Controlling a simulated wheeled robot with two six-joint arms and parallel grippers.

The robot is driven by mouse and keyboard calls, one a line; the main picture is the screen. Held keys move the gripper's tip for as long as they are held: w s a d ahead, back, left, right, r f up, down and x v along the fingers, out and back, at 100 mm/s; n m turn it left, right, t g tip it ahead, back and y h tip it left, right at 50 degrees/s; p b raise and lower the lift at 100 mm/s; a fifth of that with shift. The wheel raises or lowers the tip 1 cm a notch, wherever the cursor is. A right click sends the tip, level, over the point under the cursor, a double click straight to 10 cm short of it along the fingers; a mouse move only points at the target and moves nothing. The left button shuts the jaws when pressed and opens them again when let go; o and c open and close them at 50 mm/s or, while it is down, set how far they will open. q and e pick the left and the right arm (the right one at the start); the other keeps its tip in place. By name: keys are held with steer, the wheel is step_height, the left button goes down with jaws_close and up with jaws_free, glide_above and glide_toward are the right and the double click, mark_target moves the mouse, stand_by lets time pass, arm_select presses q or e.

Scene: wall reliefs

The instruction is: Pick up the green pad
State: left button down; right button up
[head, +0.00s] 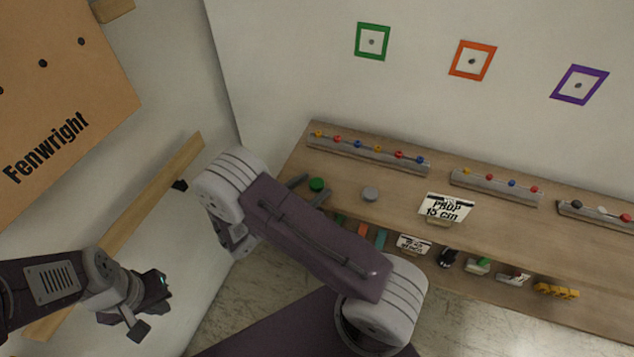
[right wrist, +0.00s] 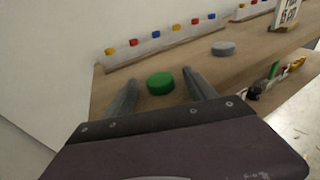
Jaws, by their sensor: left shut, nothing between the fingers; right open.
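The green pad (head: 316,184) is a small round green disc near the left end of the upper wooden shelf. In the right wrist view the green pad (right wrist: 160,84) shows between the two grey fingers of my right gripper (right wrist: 160,77), which is open. I cannot tell whether either finger touches it. In the head view my right arm hides most of that gripper; only its fingers show beside the pad. My left gripper (head: 146,309) is shut and empty, low at the left, well away from the shelf.
A grey disc (head: 370,194) lies right of the pad. Behind runs a rail with coloured pegs (head: 366,152). A sign (head: 446,207) stands farther right. Several small items, including a yellow one (head: 556,290), line the lower shelf. A wooden bar (head: 150,202) is on the left wall.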

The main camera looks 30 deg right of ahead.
jaws_close()
stand_by(0.3)
step_height(320, 180, up, 5)
steer(key=shift+s+f, duration=0.1)
steer(key=shift+f, duration=0.1)
steer(key=s+d+r+p, duration=0.3)
steer(key=s+r, duration=0.3)
steer(key=s, duration=0.4)
steer(key=shift+s+d+r, duration=0.25)
steer(key=shift+s+d, duration=0.15)
steer(key=shift+d, duration=0.05)
